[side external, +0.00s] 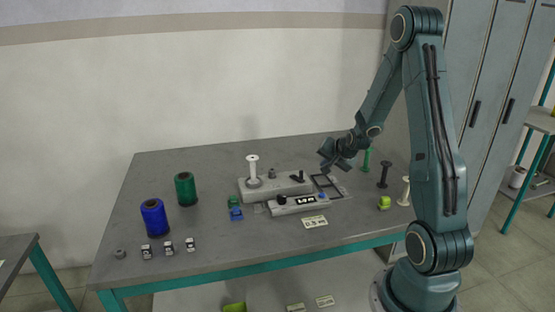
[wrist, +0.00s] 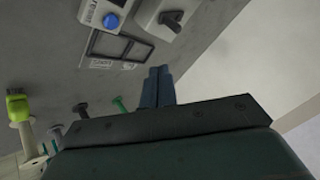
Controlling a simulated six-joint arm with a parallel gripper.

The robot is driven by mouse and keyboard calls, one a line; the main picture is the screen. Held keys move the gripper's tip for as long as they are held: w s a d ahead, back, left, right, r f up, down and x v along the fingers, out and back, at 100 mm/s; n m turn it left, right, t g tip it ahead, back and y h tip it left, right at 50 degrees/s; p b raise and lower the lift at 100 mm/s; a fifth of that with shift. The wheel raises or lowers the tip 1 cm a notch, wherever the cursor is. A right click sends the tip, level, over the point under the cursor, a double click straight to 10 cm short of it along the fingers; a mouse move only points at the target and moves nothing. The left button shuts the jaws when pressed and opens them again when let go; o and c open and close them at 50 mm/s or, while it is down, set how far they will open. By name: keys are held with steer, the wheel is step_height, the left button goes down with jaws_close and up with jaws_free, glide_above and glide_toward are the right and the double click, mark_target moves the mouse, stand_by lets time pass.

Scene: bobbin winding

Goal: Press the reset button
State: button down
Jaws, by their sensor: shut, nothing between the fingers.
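The blue round button (wrist: 111,21), which I take as the reset button, sits on the end of a light grey counter box at the top of the wrist view. In the side view the button (side external: 321,195) is at the right end of the counter box (side external: 285,207), beside its dark display. My gripper (side external: 324,163) is above the table, behind and above the box, apart from the button. In the wrist view its fingers (wrist: 158,72) are together with nothing between them. They point toward the table near the winder base.
The winder (side external: 290,185) with a white bobbin (side external: 253,167) stands behind the counter box. A dark rectangular frame (side external: 327,184) lies right of it. Green, dark and white bobbins stand at right. Blue (side external: 154,217) and green (side external: 186,189) spools stand left.

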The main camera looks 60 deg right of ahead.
steer(key=shift+f, duration=0.15)
glide_above(323, 199)
steer(key=shift+f, duration=4.2)
steer(key=shift+f, duration=0.95)
steer(key=shift+r, duration=0.95)
steer(key=shift+r, duration=0.1)
steer(key=shift+r, duration=2.4)
steer(key=shift+a, duration=0.1)
